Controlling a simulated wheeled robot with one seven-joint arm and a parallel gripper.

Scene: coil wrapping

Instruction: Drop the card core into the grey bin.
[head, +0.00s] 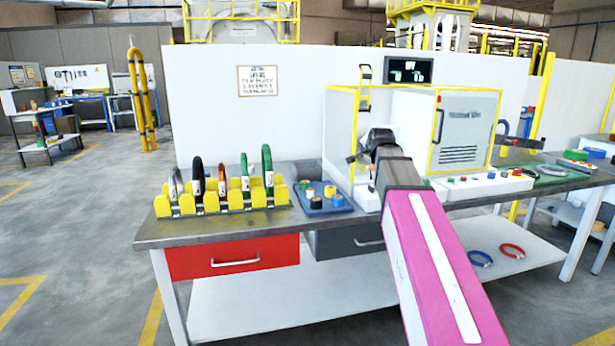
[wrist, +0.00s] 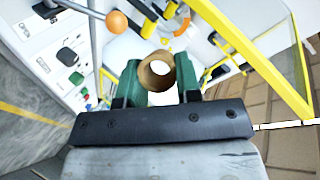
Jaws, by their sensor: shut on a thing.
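The card core (wrist: 155,87) is a short brown ring in the wrist view, its open hole facing the camera. My gripper (wrist: 158,76) is shut on it, with one green finger on each side. In the head view my gripper (head: 368,147) is at the front of the wrapping machine, above the bench; the core cannot be made out there, hidden by my arm.
The machine's yellow frame (wrist: 262,62) and an orange-knobbed lever (wrist: 117,21) are close around my gripper. On the bench (head: 232,224) stand a yellow rack (head: 185,205) of coils and a blue tray (head: 322,208) of rolls. Two rings lie on the lower shelf.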

